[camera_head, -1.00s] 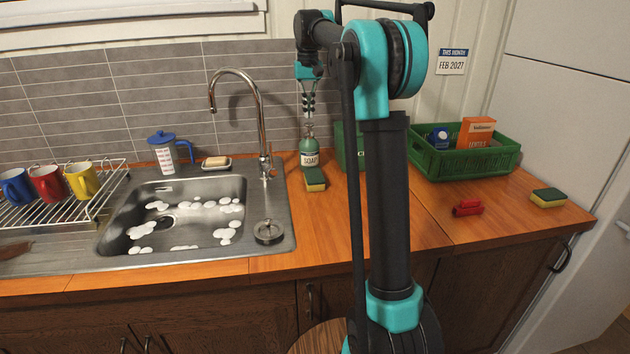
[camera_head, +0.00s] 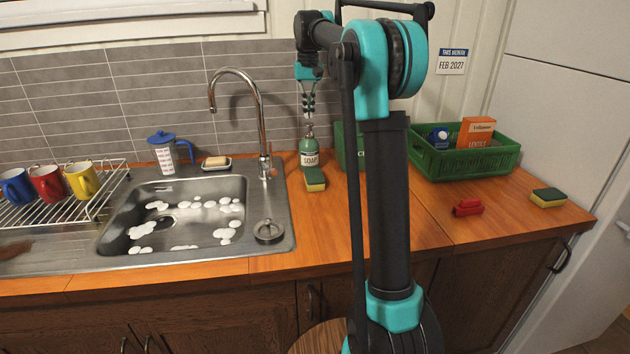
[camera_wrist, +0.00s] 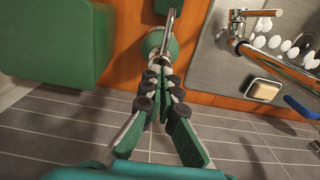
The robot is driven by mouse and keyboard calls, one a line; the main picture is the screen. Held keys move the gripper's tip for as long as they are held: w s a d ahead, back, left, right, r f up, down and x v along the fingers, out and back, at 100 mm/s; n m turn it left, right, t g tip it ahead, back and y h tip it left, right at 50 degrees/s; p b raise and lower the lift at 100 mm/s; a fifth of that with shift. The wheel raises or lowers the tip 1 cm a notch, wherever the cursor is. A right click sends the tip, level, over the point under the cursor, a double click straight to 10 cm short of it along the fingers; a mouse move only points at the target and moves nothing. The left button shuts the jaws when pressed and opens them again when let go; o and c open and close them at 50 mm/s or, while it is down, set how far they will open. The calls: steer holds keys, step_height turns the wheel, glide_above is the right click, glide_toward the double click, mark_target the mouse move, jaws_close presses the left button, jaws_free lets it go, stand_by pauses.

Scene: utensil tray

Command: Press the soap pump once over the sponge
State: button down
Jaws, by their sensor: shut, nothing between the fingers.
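The green soap bottle (camera_head: 309,158) stands upright on the wooden counter, right of the sink, with a "SOAP" label. A green and yellow sponge (camera_head: 315,180) lies just in front of its base. My gripper (camera_head: 308,111) points down directly above the pump head, its fingers shut and empty. In the wrist view the shut fingertips (camera_wrist: 164,77) overlap the bottle (camera_wrist: 153,42), and the metal pump spout (camera_wrist: 172,22) sticks out beyond them. I cannot tell whether the fingertips touch the pump. A green surface, perhaps the sponge, shows below the spout at the picture's top edge.
The tap (camera_head: 261,120) and soap dish (camera_head: 216,163) are left of the bottle. A green box (camera_head: 346,145) stands close on its right, partly behind my arm. A green crate (camera_head: 465,165), red object (camera_head: 467,208) and second sponge (camera_head: 547,198) are farther right.

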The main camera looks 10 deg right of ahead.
mark_target(309, 123)
steer(key=shift+f, duration=0.15)
stand_by(0.3)
steer(key=shift+f, duration=1.45)
steer(key=shift+r, duration=1.6)
steer(key=shift+r, duration=3)
